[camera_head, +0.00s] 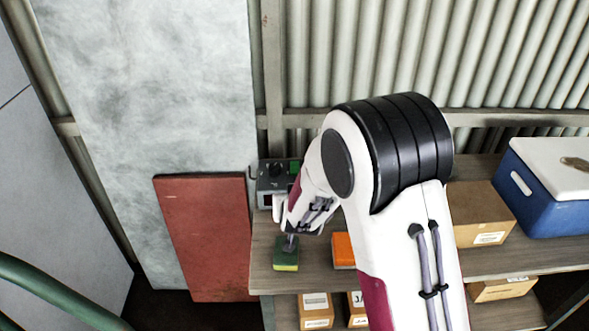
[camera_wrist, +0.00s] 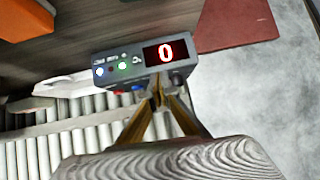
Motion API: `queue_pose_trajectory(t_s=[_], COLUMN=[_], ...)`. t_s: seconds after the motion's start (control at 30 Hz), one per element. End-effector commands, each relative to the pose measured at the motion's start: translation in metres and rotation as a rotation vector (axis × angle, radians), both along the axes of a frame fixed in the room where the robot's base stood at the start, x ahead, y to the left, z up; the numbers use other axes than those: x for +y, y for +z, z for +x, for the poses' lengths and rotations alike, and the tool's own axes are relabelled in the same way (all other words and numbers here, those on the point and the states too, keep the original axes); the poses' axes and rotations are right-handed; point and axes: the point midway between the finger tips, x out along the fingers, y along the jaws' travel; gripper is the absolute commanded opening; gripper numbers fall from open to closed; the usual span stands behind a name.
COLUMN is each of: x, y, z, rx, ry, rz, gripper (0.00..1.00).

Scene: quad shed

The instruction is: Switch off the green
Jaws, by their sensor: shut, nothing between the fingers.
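A grey control box (camera_head: 270,186) stands on the shelf against the wall, partly hidden by my arm in the head view. A green part (camera_head: 295,167) and a dark knob show at its top. In the wrist view the box (camera_wrist: 110,77) has a red display (camera_wrist: 166,51) reading 0. A green light (camera_wrist: 122,66) and a whitish-blue light (camera_wrist: 99,71) are lit on its face.
A green-and-yellow sponge (camera_head: 286,258) and an orange item (camera_head: 343,250) lie on the shelf (camera_head: 315,279). Cardboard boxes (camera_head: 481,215) and a blue cooler (camera_head: 545,190) stand right. A red panel (camera_head: 205,235) leans left of the shelf.

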Motion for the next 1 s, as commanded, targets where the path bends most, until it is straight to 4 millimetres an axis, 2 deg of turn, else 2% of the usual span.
queue_pose_trajectory(t_s=[0.2, 0.4, 0.6, 1.0], x=[-0.010, -0.017, -0.020, -0.019], y=[0.040, 0.063, 0.071, 0.071], z=[0.032, 0.045, 0.048, 0.049], rx=[-0.170, -0.265, -0.299, -0.297], ry=[-0.047, -0.072, -0.075, -0.072], rz=[-0.009, -0.023, -0.035, -0.037], gripper=[0.00, 0.00, 0.00, 0.00])
